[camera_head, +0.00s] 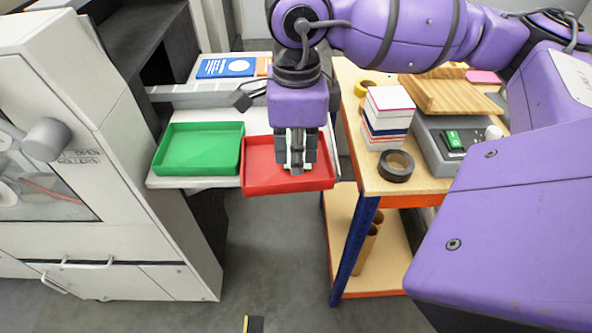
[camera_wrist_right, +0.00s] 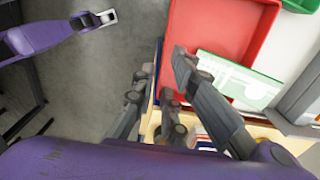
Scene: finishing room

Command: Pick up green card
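A flat white card with a green border (camera_wrist_right: 243,82) shows in the right wrist view, lying across the rim of the red tray (camera_wrist_right: 210,20); a finger of my right gripper covers part of it. In the head view my right gripper (camera_head: 296,166) points down over the red tray (camera_head: 262,187), and the card is hidden or too small to tell there. In the right wrist view the fingers of my right gripper (camera_wrist_right: 163,60) stand apart, with nothing clear between them. My left gripper (camera_wrist_right: 106,17) seems to show small over the floor, its fingers unclear.
A green tray (camera_head: 198,129) stands left of the red one, with a blue card (camera_head: 226,67) behind. On the right table are a box stack (camera_head: 387,112), a black tape roll (camera_head: 396,166) and a grey tray (camera_head: 432,152) holding a small green item (camera_head: 453,141).

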